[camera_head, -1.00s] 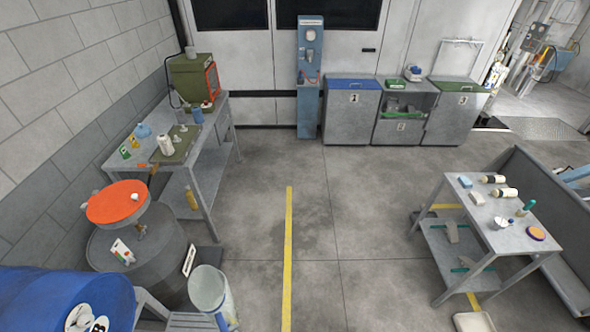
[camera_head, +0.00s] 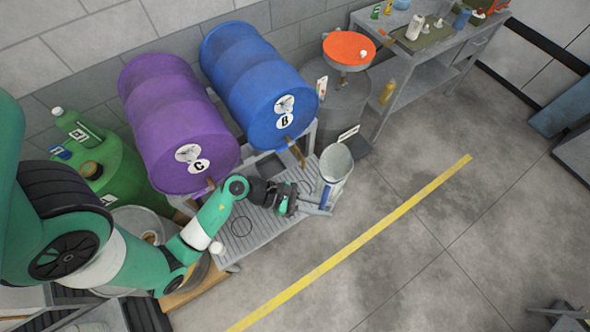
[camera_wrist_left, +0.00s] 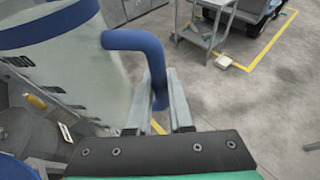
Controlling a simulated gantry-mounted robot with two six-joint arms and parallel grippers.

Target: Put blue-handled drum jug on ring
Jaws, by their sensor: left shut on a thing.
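The drum jug (camera_head: 335,163) is a pale, translucent vessel with a blue handle (camera_head: 325,196), at the right end of the grated stand (camera_head: 262,236). My left gripper (camera_head: 321,205) is shut on the blue handle from the left. In the left wrist view the jug (camera_wrist_left: 75,70) fills the left side, and the lower part of its handle (camera_wrist_left: 154,60) passes between the fingers (camera_wrist_left: 160,105). A thin dark ring (camera_head: 242,227) is marked on the grating, left of the jug and below the purple drum. I cannot tell whether the jug's base touches the stand.
A purple drum C (camera_head: 175,120) and a blue drum B (camera_head: 262,85) lie above the stand, with taps facing it. A green drum (camera_head: 105,170) stands left. An orange-topped drum (camera_head: 348,50) and workbench (camera_head: 440,55) are behind. Floor right of the yellow line is open.

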